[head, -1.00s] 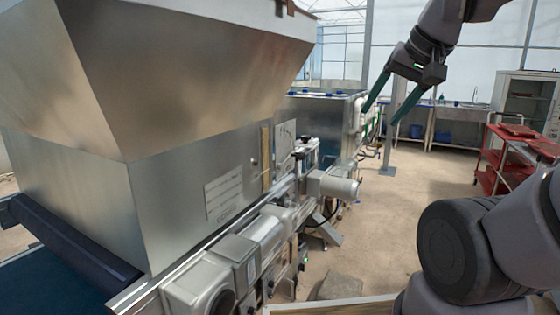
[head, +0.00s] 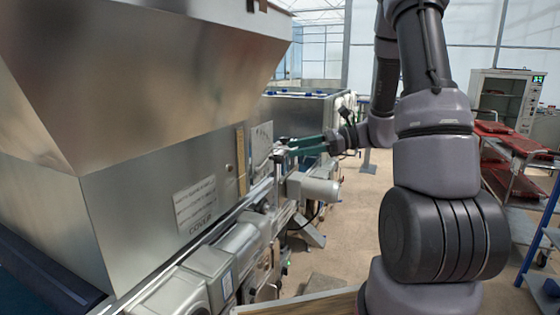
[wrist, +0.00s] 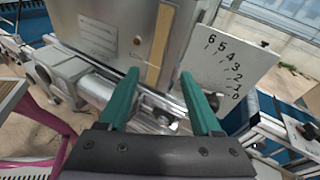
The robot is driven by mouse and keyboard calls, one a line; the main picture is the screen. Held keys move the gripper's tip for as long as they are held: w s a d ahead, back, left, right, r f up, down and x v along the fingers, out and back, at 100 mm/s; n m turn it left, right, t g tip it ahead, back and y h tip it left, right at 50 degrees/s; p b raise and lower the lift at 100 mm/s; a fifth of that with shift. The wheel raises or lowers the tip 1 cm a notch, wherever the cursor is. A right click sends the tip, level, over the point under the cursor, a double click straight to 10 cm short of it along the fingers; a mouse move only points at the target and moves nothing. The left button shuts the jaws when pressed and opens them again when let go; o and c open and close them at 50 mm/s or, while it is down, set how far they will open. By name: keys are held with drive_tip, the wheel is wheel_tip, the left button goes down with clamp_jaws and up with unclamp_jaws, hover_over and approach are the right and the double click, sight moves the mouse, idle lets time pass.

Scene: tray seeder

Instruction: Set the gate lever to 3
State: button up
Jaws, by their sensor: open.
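The pale scale plate (wrist: 228,62) in the wrist view carries the numbers 6 to 0 in an arc, from its upper left down to its lower right. It also shows in the head view (head: 262,138) on the side of the hopper. The lever's setting cannot be read. My gripper (wrist: 160,77) is open, with its green fingers spread and nothing seen between them. In the head view my gripper (head: 283,148) is beside the plate's lower right edge.
The metal hopper (head: 150,205) fills the left. A silver motor (head: 314,190) and rail stand just below my fingers. A yellow strip (wrist: 160,45) is fixed left of the plate.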

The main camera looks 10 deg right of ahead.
sight(280, 159)
drive_tip(key=w+d+f+m+t, duration=0.6)
drive_tip(key=w+f+m, duration=0.1)
drive_tip(key=f, duration=0.1)
drive_tip(key=x, duration=1)
drive_tip(key=shift+w+r, duration=0.2)
drive_tip(key=shift+r, duration=0.1)
clamp_jaws()
idle(0.7)
